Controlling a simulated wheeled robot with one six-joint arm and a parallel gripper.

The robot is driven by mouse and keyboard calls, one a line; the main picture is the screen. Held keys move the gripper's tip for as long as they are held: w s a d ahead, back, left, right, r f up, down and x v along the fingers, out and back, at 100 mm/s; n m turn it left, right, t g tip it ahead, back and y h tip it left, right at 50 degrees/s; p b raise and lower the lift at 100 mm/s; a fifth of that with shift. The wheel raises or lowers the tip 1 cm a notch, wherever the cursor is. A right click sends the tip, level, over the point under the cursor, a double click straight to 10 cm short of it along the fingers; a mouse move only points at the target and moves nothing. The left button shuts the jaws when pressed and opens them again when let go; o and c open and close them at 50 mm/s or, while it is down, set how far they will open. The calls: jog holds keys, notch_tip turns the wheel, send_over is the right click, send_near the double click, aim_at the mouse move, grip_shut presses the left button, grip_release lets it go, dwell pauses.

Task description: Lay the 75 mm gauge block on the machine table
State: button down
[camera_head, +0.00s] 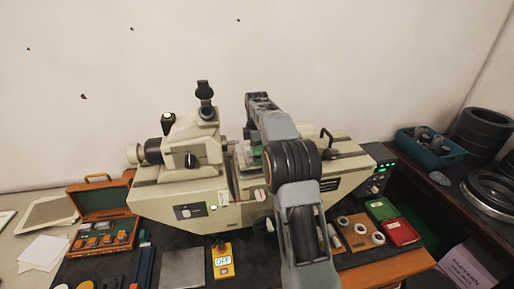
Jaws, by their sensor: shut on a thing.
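A cream measuring machine (180,195) stands at the middle of the bench. Its machine table (243,163) lies between the left head and the right end, partly covered by my arm. A bit of green shows there beside my arm; I cannot tell what it is. My arm rises from the bottom edge and reaches over the machine. My gripper and anything in it are hidden behind the arm. I cannot make out the 75 mm gauge block. An open wooden case (103,205) with several small blocks stands at the left.
A yellow meter (222,262) reading OFF and a grey plate (183,268) lie in front of the machine. At right are a wooden board (343,227) with rings, green (381,209) and red (402,232) cases, a blue bin (440,155) and large dark rings (482,130).

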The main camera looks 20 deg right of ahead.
jog(key=c, duration=0.8)
grip_release()
jog(key=shift+c, duration=0.2)
jog(key=shift+r, duration=4.25)
